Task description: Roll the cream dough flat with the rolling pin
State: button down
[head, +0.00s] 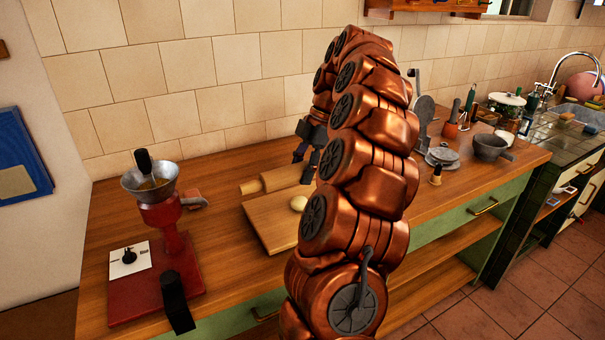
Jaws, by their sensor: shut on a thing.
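The cream dough (299,203) is a small rounded lump on a wooden board (265,222) on the counter. My copper arm hides the right part of the board. The pale wooden rolling pin (278,180) lies across the back of the board, behind the dough and apart from it, with its left handle showing. My gripper (304,168) is dark and points down at the right end of the pin, shut on it. The arm partly covers the gripper, and the pin's far right end is hidden.
A red hand mill (172,225) with a metal funnel stands left of the board. Right of my arm are a grey saucepan (490,147), stacked grey plates (441,157) and a small brown-handled item (436,175). A tiled wall (220,60) closes the back.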

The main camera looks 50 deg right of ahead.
jog(key=shift+r, duration=0.85)
jog(key=shift+f, duration=0.2)
jog(key=shift+w+d+f+b, duration=0.15)
jog(key=shift+f+b, duration=0.65)
jog(key=shift+f, duration=0.7)
jog(key=shift+w+f+b, duration=0.15)
jog(key=shift+f+b, duration=0.6)
jog(key=shift+f, duration=0.7)
jog(key=shift+f+b, duration=0.35)
jog(key=shift+f, duration=0.15)
jog(key=shift+w+d, duration=0.1)
jog(key=shift+w, duration=0.25)
jog(key=shift+s, duration=0.15)
jog(key=shift+s+b, duration=0.3)
jog(key=shift+s, duration=0.1)
jog(key=shift+r, duration=0.1)
